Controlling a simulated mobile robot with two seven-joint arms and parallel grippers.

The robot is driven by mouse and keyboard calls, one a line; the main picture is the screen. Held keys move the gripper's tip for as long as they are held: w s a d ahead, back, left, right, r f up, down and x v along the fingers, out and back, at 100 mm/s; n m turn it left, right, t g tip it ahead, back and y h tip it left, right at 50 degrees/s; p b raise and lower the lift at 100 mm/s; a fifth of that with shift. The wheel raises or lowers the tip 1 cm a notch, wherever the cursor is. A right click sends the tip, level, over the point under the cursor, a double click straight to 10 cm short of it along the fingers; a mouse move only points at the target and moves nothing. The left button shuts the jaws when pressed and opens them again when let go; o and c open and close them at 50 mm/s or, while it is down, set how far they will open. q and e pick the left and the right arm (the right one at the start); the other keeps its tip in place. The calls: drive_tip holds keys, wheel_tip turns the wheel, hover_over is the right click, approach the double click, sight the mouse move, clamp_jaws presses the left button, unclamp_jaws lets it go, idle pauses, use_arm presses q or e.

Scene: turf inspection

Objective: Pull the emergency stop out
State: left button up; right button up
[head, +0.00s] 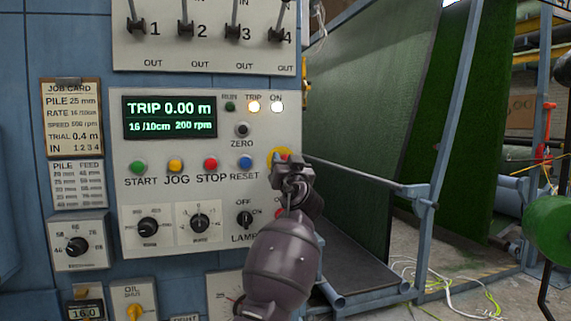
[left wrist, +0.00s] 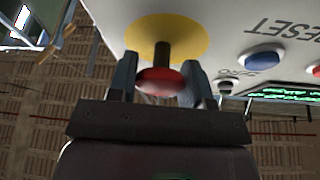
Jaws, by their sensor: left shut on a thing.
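The emergency stop is a red mushroom button (left wrist: 160,80) on a dark stem in front of a round yellow plate (left wrist: 158,38), in the left wrist view. In the head view only part of the yellow plate (head: 275,156) shows; my gripper hides most of the button. My left gripper (head: 292,170) is at the button, with one finger on each side of its red head, shut on it. In the left wrist view the fingers (left wrist: 160,82) flank the head and the stem shows behind it. My right gripper is in neither view.
The control panel (head: 180,105) has a green display (head: 169,117) reading TRIP 0.00 m, with TRIP and ON lamps lit. The blue RESET button (head: 245,162) sits just left of the emergency stop. A blue metal frame (head: 434,160) and green turf sheets (head: 445,130) stand to the right.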

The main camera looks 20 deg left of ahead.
use_arm(q)
drive_tip(key=shift+s+d+f, duration=0.15)
drive_tip(key=shift+s+d, duration=0.3)
drive_tip(key=shift+s, duration=0.05)
drive_tip(key=o, duration=1.3)
drive_tip(key=shift+s, duration=0.2)
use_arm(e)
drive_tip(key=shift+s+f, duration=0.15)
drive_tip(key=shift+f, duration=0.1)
use_arm(q)
drive_tip(key=b+v, duration=0.1)
drive_tip(key=v, duration=0.9)
drive_tip(key=shift+s+d+b, duration=0.25)
drive_tip(key=shift+b, duration=0.05)
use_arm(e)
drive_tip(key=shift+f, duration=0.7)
use_arm(q)
drive_tip(key=shift+f, duration=0.1)
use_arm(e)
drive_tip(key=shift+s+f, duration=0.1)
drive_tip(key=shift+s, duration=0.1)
